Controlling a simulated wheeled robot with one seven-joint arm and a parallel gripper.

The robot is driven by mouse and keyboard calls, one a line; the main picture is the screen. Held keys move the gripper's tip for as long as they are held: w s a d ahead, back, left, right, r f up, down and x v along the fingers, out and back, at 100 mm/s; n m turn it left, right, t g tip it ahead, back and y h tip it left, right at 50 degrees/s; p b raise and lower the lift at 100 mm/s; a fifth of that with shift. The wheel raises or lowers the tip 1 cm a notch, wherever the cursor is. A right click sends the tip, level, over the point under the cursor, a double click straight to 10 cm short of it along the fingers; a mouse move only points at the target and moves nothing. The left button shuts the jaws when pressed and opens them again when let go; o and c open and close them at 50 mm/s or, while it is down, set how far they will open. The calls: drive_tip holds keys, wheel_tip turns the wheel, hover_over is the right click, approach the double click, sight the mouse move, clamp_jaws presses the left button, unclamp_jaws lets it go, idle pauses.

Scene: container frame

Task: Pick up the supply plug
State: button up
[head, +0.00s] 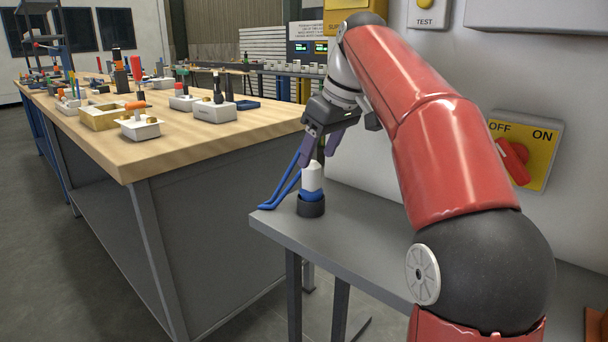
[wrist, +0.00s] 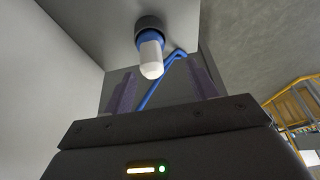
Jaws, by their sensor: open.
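The supply plug (head: 312,180) is a white upright cylinder with a blue collar, standing in a dark round holder (head: 311,206) near the end of the grey shelf. A blue cable or hose (head: 285,187) runs beside it on the left. My gripper (head: 320,150) is above the plug, pointing down, with its purple fingers apart. In the wrist view the plug (wrist: 151,58) shows ahead of the gap between the two fingers (wrist: 162,92), with nothing held. Whether the fingertips reach down beside the plug's top is hard to tell.
The grey shelf (head: 350,228) runs along the wall. A yellow OFF/ON panel with a red knob (head: 514,162) is on the wall at right. A wooden workbench (head: 190,140) with several fixtures stands at left, with open floor in front.

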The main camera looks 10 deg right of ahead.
sight(309, 175)
drive_tip(key=shift+w, duration=0.55)
drive_tip(key=shift+w+f, duration=0.25)
drive_tip(key=shift+f, duration=0.1)
drive_tip(key=x, duration=0.2)
drive_tip(key=b+x, duration=0.1)
drive_tip(key=x, duration=0.3)
drive_tip(key=shift+w+d+f+b, duration=0.1)
drive_tip(key=shift+w+f+b, duration=0.2)
drive_tip(key=shift+w, duration=0.1)
drive_tip(key=shift+c, duration=0.4)
clamp_jaws()
